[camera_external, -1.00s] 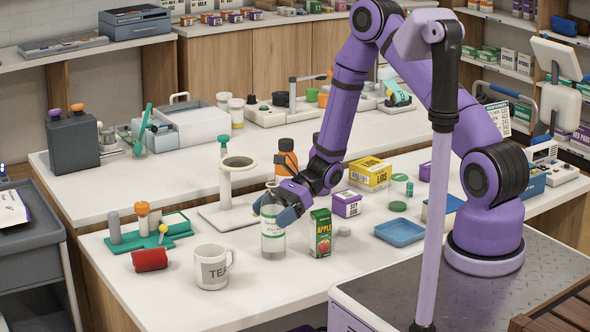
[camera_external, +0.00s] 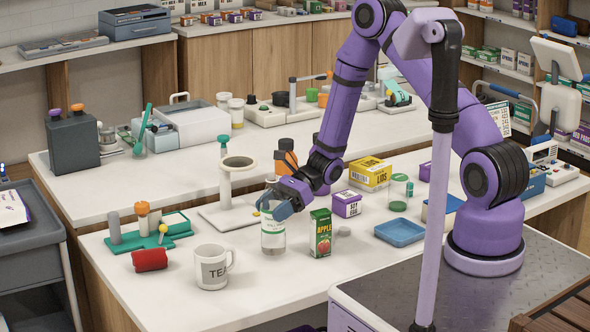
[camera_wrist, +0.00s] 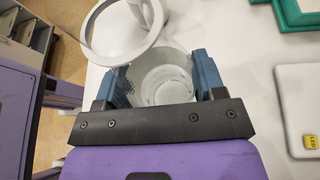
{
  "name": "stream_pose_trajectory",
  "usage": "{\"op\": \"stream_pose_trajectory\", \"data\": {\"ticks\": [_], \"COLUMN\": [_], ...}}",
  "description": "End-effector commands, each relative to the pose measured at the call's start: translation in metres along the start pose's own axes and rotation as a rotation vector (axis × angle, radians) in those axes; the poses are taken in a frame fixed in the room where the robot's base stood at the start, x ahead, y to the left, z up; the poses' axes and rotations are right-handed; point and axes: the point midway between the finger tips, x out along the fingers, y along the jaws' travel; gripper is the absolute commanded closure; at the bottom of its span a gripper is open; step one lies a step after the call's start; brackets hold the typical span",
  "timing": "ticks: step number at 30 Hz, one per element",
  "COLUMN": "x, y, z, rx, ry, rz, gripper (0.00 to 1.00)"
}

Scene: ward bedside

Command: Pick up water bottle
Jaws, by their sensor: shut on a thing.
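The water bottle (camera_external: 273,238) is clear with a white and green label. It stands upright at the front of the white counter, between the mug and the apple juice carton; I cannot tell whether its base touches the counter. My gripper (camera_external: 274,208) is shut on its upper part, with a blue finger on either side. In the wrist view the bottle (camera_wrist: 165,82) shows from above as a round clear shape between the blue fingers of my gripper (camera_wrist: 166,80). The fingers and the dark palm hide part of it.
A white TEA mug (camera_external: 212,267) stands to the left, and the apple juice carton (camera_external: 320,233) close on the right. A white ring stand (camera_external: 226,190) and an orange-brown bottle (camera_external: 286,150) are behind. A blue tray (camera_external: 400,232) lies to the right.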

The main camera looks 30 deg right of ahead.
Motion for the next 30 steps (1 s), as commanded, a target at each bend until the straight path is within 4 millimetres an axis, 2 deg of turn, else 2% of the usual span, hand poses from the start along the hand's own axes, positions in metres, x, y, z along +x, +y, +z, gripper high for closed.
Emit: {"op": "stream_pose_trajectory", "data": {"ticks": [9,30], "x": [-0.011,-0.025], "y": [0.003,0.085], "z": [0.024,0.021], "rx": [-0.001,0.001], "ry": [-0.001,0.000], "rz": [-0.001,0.000], "gripper": [0.68,0.68]}}
